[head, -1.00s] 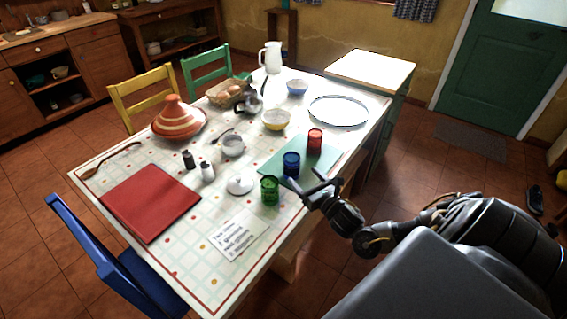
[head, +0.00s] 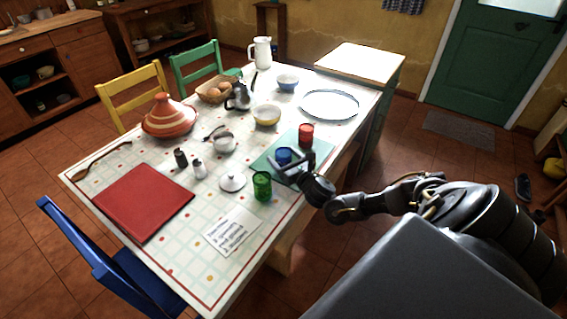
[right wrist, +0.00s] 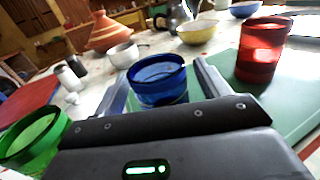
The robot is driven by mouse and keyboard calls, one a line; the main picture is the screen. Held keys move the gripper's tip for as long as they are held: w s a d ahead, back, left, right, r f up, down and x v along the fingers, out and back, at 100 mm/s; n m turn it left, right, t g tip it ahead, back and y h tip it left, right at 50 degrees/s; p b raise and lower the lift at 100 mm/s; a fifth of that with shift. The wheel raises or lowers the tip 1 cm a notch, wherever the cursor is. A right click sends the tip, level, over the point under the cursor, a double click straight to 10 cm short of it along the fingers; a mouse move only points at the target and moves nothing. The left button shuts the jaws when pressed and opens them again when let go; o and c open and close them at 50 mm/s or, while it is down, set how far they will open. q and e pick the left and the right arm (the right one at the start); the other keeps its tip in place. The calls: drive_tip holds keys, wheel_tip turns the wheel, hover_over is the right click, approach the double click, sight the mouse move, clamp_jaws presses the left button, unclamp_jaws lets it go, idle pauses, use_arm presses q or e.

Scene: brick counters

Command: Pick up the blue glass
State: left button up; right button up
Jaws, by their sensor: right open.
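The blue glass (head: 284,156) stands upright on a green board (head: 262,166) near the table's right edge, partly covered by my gripper in the head view. My right gripper (head: 290,166) is open at the glass. In the right wrist view the blue glass (right wrist: 158,80) is between the two fingers, with the left finger (right wrist: 115,95) and the right finger (right wrist: 210,80) on either side. A small gap shows on both sides. My left gripper is not in view.
A red glass (head: 306,134) stands just behind on the board. A green glass (head: 262,186) stands to the left front, close to the gripper's left side.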

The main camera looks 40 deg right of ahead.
drive_tip(key=shift+w+d, duration=0.1)
drive_tip(key=shift+w, duration=0.9)
drive_tip(key=c, duration=1.1)
drive_tip(key=shift+c, duration=0.2)
drive_tip(key=shift+r, duration=0.55)
drive_tip(key=s+a+r+b, duration=0.1)
drive_tip(key=a+r, duration=1.1)
drive_tip(key=a, duration=0.2)
drive_tip(key=shift+s, duration=0.35)
